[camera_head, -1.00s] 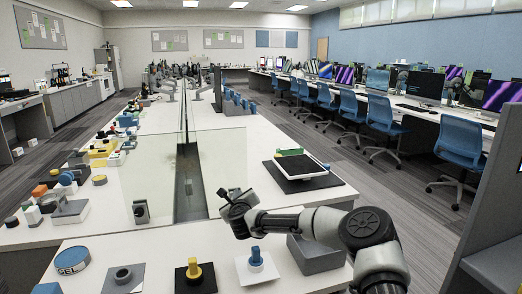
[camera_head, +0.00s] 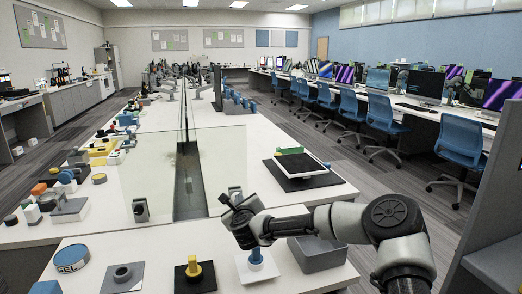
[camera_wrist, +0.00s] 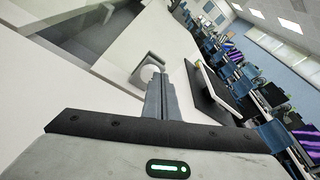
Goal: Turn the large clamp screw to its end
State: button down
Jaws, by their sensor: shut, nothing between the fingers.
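My gripper (camera_head: 226,196) is shut and empty above the near white table in the head view. In the wrist view its fingers (camera_wrist: 157,78) lie together and point toward a grey rounded bracket (camera_wrist: 148,68) at a table edge. In the head view a grey bracket (camera_head: 235,191) shows just behind the fingers, partly covered by them; I cannot tell whether they touch. A similar grey bracket with a dark round knob (camera_head: 140,210) stands farther left. I cannot tell for certain which part is the large clamp screw.
A yellow knob on a black plate (camera_head: 194,270), a blue knob (camera_head: 256,257) on a white plate and a grey open box (camera_head: 318,256) are near my arm. A clear panel (camera_head: 160,170) stands behind.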

aim_at(234, 193)
jog(key=shift+s, duration=0.2)
jog(key=w+m+p, duration=0.1)
jog(key=w+a+m+y+p, duration=0.1)
jog(key=m+p, duration=0.1)
jog(key=w+a+f+m+p, duration=0.1)
jog(key=p, duration=0.1)
jog(key=shift+w+f+m+g+y, duration=0.1)
jog(key=shift+w+m+g+y, duration=0.3)
jog(key=shift+w+a+b, duration=0.2)
jog(key=shift+w+b, duration=0.2)
jog(key=shift+w, duration=0.25)
jog(key=shift+w+r, duration=0.15)
jog(key=shift+r, duration=0.5)
jog(key=shift+w+f, duration=0.2)
jog(key=shift+f, duration=0.2)
